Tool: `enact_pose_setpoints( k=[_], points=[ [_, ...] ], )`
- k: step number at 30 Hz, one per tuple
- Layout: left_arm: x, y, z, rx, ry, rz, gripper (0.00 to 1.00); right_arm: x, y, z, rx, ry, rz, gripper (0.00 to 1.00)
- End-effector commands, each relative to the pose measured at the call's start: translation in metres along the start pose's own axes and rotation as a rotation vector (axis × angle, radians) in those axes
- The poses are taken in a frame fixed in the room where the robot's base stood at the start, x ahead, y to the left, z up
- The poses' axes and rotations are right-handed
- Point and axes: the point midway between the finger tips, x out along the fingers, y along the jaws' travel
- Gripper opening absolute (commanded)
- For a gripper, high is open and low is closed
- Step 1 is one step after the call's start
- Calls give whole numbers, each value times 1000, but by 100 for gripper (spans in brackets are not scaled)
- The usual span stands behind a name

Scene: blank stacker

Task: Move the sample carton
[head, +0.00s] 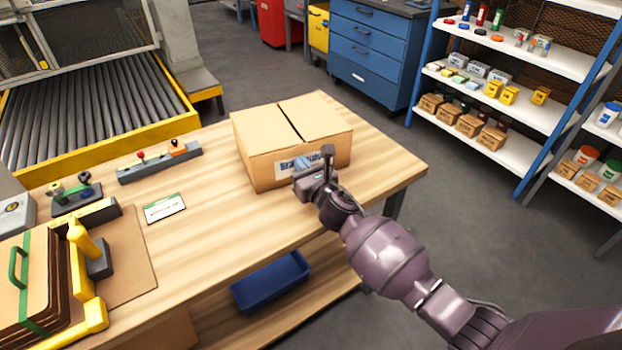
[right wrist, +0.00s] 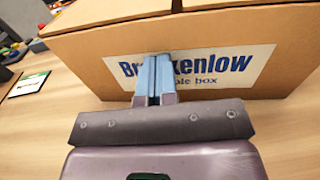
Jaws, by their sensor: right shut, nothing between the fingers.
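The sample carton (head: 290,125) is a closed brown cardboard box on the wooden table, near its far right corner. In the right wrist view its front face (right wrist: 256,90) fills the upper part, with a white label reading "Br...kenlow ...le box" in blue. My right gripper (head: 304,169) is at the label on the carton's near face. In the right wrist view its blue fingers (right wrist: 154,72) are together with nothing between them, pointing at the label and hiding part of it. I cannot tell whether the fingertips touch the cardboard. My left gripper is not in view.
The wooden table (head: 235,215) also holds a lever strip (head: 160,163), a small sign card (head: 164,208) and a yellow-framed stack of sheets at left. A roller conveyor (head: 90,115) adjoins at the far left. A blue bin (head: 271,283) sits on the lower shelf.

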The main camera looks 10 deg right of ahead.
Motion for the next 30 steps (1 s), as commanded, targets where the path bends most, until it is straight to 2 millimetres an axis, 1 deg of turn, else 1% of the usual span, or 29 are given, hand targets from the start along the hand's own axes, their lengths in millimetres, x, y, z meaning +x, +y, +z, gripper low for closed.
enact_pose_setpoints(
  k=[1, 5, 12, 21, 26, 30],
  points=[
    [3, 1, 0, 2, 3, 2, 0, 9, 0, -3, -2, 2, 1, 0],
    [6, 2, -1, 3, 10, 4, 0, 30, 0, -4, -1, 3, 0, 0],
    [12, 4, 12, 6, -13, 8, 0, 66, 0, -5, -1, 4, 0, 0],
    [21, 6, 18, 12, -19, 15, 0, 111, 0, -6, 0, 5, -1, 0],
    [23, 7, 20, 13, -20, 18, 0, 128, 0, -5, 0, 4, 0, 0],
    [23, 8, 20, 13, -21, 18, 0, 136, 0, -3, 0, 3, -1, 0]
  ],
)
